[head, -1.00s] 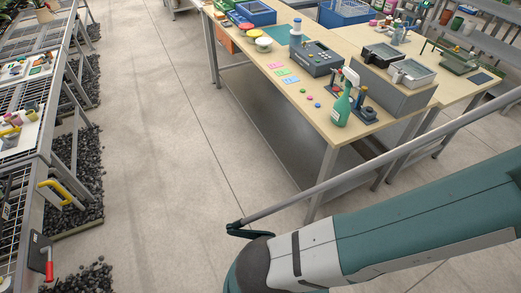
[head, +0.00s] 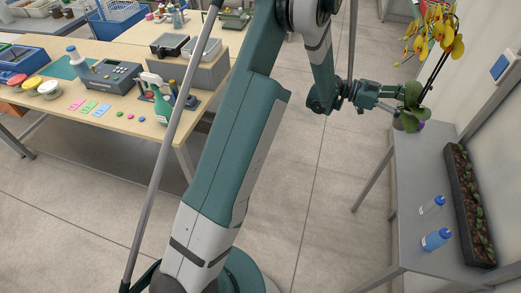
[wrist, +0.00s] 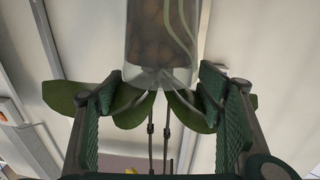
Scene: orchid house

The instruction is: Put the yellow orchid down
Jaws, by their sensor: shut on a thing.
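The yellow orchid (head: 438,30) is at the upper right of the head view, with yellow blooms on tall dark stems and green leaves low down. My gripper (head: 402,92) is shut on it near the leaves. In the wrist view, its clear pot with brown bark (wrist: 160,40) is beyond the fingers, and green leaves and thin stems pass between and beside them. The orchid is over the far end of a grey bench (head: 418,185). I cannot tell whether its pot touches the bench top.
The grey bench also bears a long dark planter (head: 466,205) of seedlings along the wall, and two clear bottles with blue caps (head: 437,240) near its front. Its middle left is bare. A work table (head: 120,135) with a green spray bottle (head: 160,100) stands left.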

